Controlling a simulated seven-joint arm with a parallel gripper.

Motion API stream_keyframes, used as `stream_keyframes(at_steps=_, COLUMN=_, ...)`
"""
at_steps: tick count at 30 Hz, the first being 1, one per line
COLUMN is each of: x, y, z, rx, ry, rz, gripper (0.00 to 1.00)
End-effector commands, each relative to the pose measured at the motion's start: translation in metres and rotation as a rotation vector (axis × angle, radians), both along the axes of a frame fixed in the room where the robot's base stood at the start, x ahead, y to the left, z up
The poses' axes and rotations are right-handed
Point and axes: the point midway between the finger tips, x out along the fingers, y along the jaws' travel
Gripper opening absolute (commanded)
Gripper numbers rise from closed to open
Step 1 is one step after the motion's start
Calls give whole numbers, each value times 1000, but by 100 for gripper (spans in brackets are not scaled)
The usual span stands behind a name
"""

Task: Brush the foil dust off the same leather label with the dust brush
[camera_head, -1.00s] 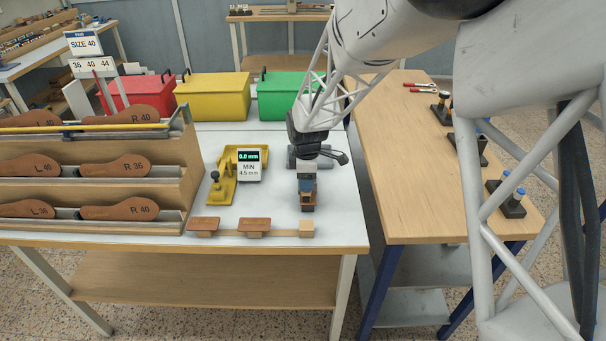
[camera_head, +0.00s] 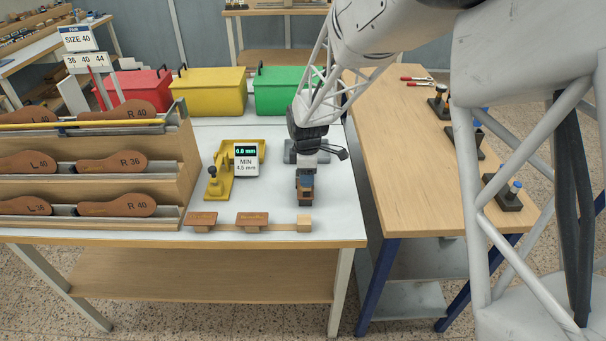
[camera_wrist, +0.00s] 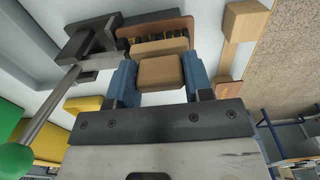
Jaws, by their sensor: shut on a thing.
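My gripper (camera_wrist: 158,88) is shut on the dust brush (camera_wrist: 160,73), a pale wooden block with dark bristles at its far side. The brush is small there and mostly covered by the blue fingers.
A wooden strip with two brown leather pieces (camera_head: 202,220) (camera_head: 252,219) and a pale block (camera_head: 304,223) lies along the bench's front edge. A yellow gauge (camera_head: 219,187) stands to the left. The press lever with its green knob (camera_wrist: 17,160) reaches close beside my gripper.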

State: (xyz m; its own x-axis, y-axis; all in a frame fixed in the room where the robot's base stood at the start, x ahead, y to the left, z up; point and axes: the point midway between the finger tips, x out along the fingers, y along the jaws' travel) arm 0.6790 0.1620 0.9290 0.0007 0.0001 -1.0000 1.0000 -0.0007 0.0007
Motion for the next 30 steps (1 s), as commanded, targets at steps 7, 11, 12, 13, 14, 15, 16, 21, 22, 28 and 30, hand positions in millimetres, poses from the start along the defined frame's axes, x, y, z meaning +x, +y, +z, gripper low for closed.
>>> stream_keyframes(at_steps=7, x=0, y=-8, z=0, rx=0, ry=1, rz=1, gripper=28)
stream_keyframes(at_steps=11, x=0, y=1, z=0, rx=0, ry=1, rz=2, gripper=28)
stream_keyframes(at_steps=12, x=0, y=4, z=-1, rx=0, ry=1, rz=2, gripper=28)
stream_keyframes(at_steps=13, x=0, y=6, z=-2, rx=0, ry=1, rz=1, gripper=28)
stream_keyframes(at_steps=14, x=0, y=8, z=0, rx=0, ry=0, rz=1, gripper=28)
stream_keyframes(at_steps=15, x=0, y=11, z=0, rx=0, ry=1, rz=1, gripper=28)
stream_keyframes(at_steps=16, x=0, y=14, z=-1, rx=0, ry=1, rz=1, gripper=28)
stream_keyframes(at_steps=21, x=0, y=13, z=-1, rx=0, ry=1, rz=-2, gripper=28)
stream_keyframes(at_steps=22, x=0, y=11, z=-2, rx=0, ry=1, rz=-2, gripper=28)
stream_keyframes(at_steps=28, x=0, y=-4, z=-1, rx=0, ry=1, rz=-1, gripper=28)
stream_keyframes(at_steps=30, x=0, y=-9, z=-1, rx=0, ry=0, rz=-1, gripper=28)
